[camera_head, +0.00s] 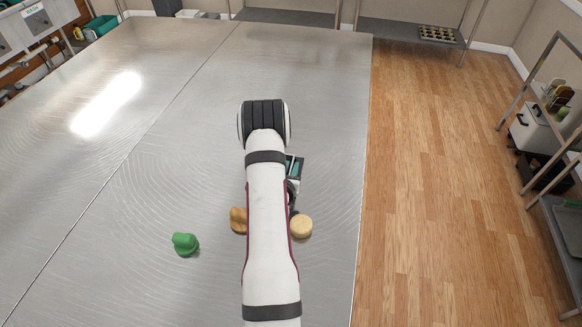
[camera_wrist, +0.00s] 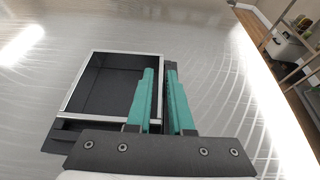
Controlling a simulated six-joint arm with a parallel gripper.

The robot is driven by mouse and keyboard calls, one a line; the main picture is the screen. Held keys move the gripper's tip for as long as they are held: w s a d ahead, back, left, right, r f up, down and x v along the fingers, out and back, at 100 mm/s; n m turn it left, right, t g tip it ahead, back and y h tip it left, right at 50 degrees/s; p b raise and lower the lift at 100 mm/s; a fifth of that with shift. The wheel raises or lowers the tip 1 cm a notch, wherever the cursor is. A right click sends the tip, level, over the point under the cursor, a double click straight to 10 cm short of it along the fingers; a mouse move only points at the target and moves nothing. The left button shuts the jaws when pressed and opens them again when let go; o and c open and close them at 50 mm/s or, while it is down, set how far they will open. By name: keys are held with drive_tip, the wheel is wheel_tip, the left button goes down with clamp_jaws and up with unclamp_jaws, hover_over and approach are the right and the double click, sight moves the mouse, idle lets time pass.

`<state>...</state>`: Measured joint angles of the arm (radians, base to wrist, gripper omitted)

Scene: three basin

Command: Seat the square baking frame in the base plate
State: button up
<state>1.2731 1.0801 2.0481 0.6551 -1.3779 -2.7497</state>
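The square baking frame (camera_wrist: 82,82) has dark inner walls and a thin silver rim. It is left of centre in the wrist view. A dark flat piece, seemingly the base plate (camera_wrist: 66,134), shows below its near left side and along its right. I cannot tell whether the frame is fully down in it. My gripper (camera_wrist: 160,72) has two teal fingers close together, one inside the frame and one outside, with the right wall between them. They look shut on that wall. In the head view my arm hides most of this; a teal finger (camera_head: 297,168) shows.
On the metal table (camera_head: 200,120) lie a green lump (camera_head: 185,244), a brown piece (camera_head: 238,220) partly behind my arm, and a round tan piece (camera_head: 301,227). The table's right edge is near. The left and far table are clear.

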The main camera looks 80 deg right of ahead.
drive_tip(key=shift+o, duration=0.7)
